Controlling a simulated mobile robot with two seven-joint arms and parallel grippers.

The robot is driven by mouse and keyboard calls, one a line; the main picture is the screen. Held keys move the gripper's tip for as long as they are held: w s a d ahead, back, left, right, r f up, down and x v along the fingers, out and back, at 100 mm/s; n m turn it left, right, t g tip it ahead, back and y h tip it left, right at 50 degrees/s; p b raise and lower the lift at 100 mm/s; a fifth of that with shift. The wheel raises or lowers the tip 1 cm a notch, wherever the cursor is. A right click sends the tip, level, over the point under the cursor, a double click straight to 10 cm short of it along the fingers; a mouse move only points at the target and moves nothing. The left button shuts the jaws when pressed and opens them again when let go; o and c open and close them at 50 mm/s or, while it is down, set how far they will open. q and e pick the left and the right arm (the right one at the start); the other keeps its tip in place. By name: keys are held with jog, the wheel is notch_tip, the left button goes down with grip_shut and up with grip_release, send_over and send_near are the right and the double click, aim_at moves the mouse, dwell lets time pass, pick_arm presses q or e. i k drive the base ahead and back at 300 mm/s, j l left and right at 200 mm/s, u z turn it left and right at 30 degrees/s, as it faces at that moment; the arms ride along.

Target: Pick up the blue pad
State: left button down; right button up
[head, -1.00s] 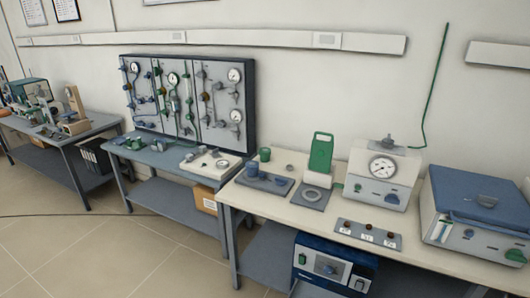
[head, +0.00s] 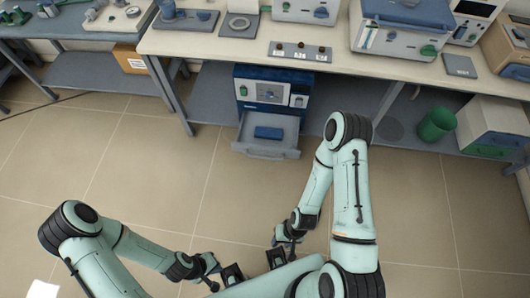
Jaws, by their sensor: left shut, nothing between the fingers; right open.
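The blue pad (head: 268,133) lies flat in the pulled-out drawer (head: 266,152) of a dark blue and grey unit (head: 271,91) below the bench. My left gripper (head: 232,275) is shut and empty, low in the picture, well short of the drawer. My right gripper (head: 277,258) is open and empty, to the right of the left one and also well apart from the pad. Both gripper tips are small and partly hidden by my own body.
The long bench (head: 215,46) above the unit carries a switch panel (head: 300,51) and a blue-lidded furnace (head: 405,28). A green bin (head: 437,124) and a pale cabinet (head: 490,125) stand at the right. The tiled floor (head: 190,190) before the drawer is largely clear.

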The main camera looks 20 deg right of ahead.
aim_at(276, 134)
jog(key=i+z, duration=0.15)
jog(key=i, duration=0.35)
jog(key=i+j+z, duration=0.2)
jog(key=i, duration=0.25)
jog(key=i+j+z, duration=0.15)
jog(key=i, duration=0.3)
